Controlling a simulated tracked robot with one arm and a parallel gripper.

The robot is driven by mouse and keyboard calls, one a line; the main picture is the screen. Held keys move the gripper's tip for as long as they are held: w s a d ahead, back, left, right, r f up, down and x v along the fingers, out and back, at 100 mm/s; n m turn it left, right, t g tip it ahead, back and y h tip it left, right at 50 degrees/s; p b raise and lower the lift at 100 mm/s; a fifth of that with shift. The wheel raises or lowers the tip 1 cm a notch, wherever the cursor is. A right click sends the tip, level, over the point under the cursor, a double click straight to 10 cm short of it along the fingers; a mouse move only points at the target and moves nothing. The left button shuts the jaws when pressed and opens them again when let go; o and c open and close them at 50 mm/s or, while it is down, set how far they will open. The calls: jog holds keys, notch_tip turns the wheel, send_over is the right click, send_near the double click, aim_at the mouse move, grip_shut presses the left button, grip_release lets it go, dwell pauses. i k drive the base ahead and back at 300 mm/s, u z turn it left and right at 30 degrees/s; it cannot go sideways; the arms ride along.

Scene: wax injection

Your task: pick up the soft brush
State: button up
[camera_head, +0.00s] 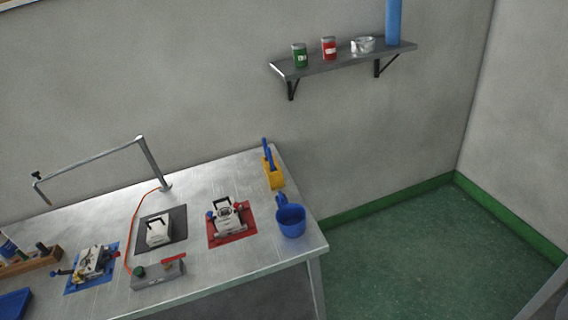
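I cannot pick out the soft brush for certain. A blue-handled tool (267,154) stands upright in a yellow holder (273,178) at the back right of the metal table (205,262); its lower end is hidden, so I cannot tell whether it is a brush. A wooden rack (30,264) at the table's left holds several small upright tools, too small to name. My gripper does not show in this view.
The table holds a blue mug (290,220), a red mat (232,232), a black mat (150,243), a blue mat (80,285) and a grey control box (158,275). A metal arm (90,160) rises behind. A wall shelf (345,62) holds cans. Green floor (420,250) is open at right.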

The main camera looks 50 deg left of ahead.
aim_at(272, 166)
jog(key=u, duration=0.05)
jog(key=i, duration=3.4)
jog(key=u, duration=3.05)
jog(key=i, duration=0.5)
jog(key=u, duration=0.05)
